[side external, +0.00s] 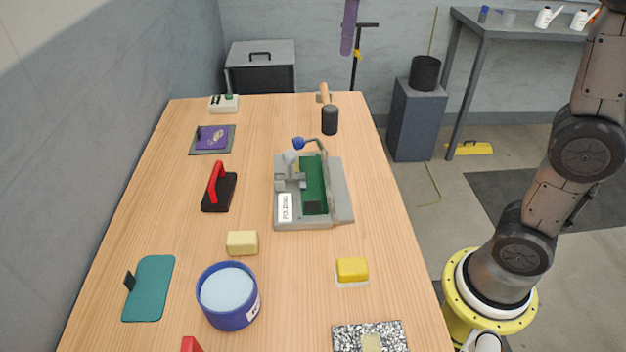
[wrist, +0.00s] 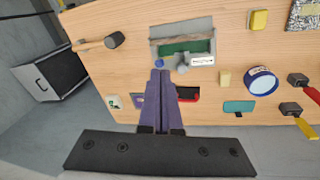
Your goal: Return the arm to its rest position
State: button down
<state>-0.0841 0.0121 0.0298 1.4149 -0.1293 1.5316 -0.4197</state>
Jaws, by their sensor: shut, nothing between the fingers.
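My gripper (wrist: 160,72) shows in the wrist view as two long purple fingers pressed together with nothing between them. In the side view the purple fingers of my gripper (side external: 347,50) hang at the top edge, high above the far end of the table, clear of everything on it. The grey press (side external: 343,190) stands mid-table with a green bed and a lever with a blue knob (side external: 298,143). The press also shows in the wrist view (wrist: 165,32), beyond the fingertips. Most of my wrist is out of the side view.
On the wooden table (side external: 180,260) are a red-handled tool (side external: 217,188), a blue tub (side external: 228,308), a yellow block (side external: 352,269), a cream block (side external: 242,243), a teal mat (side external: 150,288) and a black mallet (side external: 330,119). A grey bin (side external: 259,75) stands behind.

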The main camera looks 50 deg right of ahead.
jog(key=s+d+f+m+t, duration=0.1)
jog(key=s+m+t, duration=0.1)
jog(key=s, duration=0.8)
jog(key=s+f+m+t+y, duration=0.1)
jog(key=s+f+m, duration=0.2)
jog(key=s+f, duration=0.6)
notch_tip(320, 180, down, 4)
jog(key=shift+s+a+f+m+t, duration=0.1)
jog(key=shift+s+a+m+t, duration=0.1)
jog(key=shift+a+m+t, duration=0.2)
